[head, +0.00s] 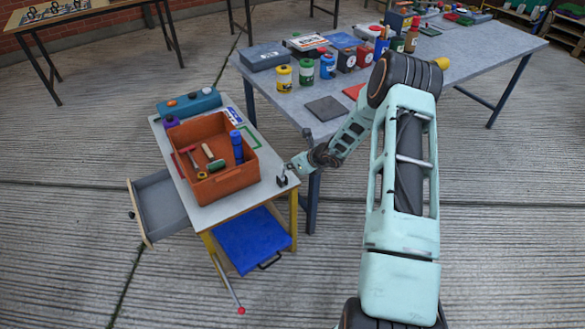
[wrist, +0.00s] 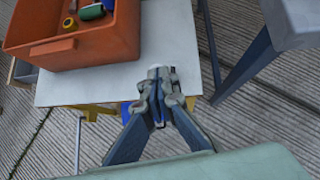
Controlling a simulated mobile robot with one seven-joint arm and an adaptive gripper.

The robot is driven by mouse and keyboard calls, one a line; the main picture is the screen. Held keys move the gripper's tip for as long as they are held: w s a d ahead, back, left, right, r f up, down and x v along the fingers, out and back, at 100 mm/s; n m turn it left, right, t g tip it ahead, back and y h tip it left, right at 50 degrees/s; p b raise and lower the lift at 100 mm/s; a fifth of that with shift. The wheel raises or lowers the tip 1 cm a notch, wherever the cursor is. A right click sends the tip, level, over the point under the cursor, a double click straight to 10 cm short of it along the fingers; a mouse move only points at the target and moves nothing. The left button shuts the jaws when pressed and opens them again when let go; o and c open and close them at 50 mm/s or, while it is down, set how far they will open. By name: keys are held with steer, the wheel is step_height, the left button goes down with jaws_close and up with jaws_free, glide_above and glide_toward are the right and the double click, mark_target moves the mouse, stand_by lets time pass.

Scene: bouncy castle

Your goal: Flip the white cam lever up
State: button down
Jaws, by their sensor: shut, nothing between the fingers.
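My gripper (head: 293,166) reaches in from the right over the near right corner of the small white-topped table (head: 225,205). In the wrist view my gripper (wrist: 161,88) is shut, with its fingertips together over the white top near its edge. A small dark fitting (head: 282,181) stands on the table corner just below my fingertips. A small pale piece (wrist: 154,67) shows just beyond the fingertips in the wrist view. It may be part of the white cam lever, but the lever's shape and angle are mostly hidden by my fingers. I cannot tell whether they touch it.
An orange bin (head: 225,182) with tools stands left of my gripper. A grey drawer (head: 160,205) is open at the table's left. A blue case (head: 250,240) sits below, near a red-knobbed rod (head: 240,310). A large grey table (head: 450,70) stands behind.

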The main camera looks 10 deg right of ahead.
steer(key=shift+w+a+r, duration=0.15)
steer(key=shift+w+a, duration=0.05)
steer(key=shift+w, duration=0.3)
steer(key=shift+w+a+r, duration=0.1)
steer(key=shift+w+a, duration=0.1)
steer(key=shift+w, duration=0.25)
